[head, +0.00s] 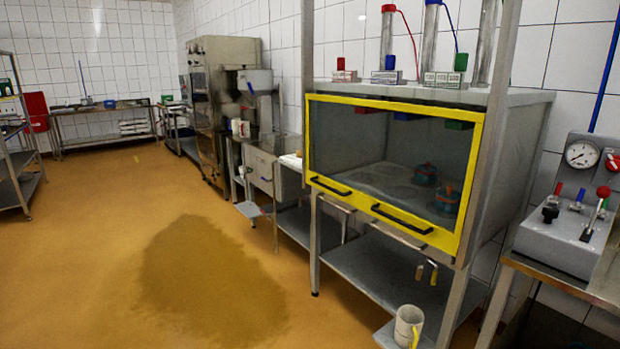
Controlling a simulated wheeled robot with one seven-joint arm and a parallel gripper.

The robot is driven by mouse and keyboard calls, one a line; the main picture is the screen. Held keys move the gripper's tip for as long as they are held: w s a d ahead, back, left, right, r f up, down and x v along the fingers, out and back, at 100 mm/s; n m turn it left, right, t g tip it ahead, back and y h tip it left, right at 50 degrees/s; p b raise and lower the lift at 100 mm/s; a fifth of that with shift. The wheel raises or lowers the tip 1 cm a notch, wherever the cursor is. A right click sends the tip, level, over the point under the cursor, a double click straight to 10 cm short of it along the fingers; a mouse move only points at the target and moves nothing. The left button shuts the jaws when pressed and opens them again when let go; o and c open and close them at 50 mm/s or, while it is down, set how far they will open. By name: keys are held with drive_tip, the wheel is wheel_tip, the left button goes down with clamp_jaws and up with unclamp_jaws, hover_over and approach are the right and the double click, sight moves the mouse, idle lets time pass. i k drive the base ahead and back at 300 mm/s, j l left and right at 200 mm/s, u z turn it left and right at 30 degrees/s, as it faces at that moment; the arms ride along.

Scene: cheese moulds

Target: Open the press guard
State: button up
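The press guard (473,172) is a yellow-framed clear panel on the front of a steel press cabinet (515,160). It is down and covers the front opening. Two black bar handles, a left one (330,186) and a right one (402,219), sit on its lower yellow rail. Behind the panel, small teal and red moulds (446,197) stand on the press bed. Red, blue and green press heads hang near the top inside, partly dimmed by the panel. My gripper is not in view.
A control box (566,240) with a gauge and levers stands on a table at right. A mug (408,325) sits low in front of the press. A dark wet patch (205,280) lies on the open floor at left. Steel benches (105,108) line the back wall.

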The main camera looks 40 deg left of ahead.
sight(446, 239)
drive_tip(key=u, duration=1.15)
drive_tip(key=i+l+u, duration=0.6)
drive_tip(key=i+l, duration=0.2)
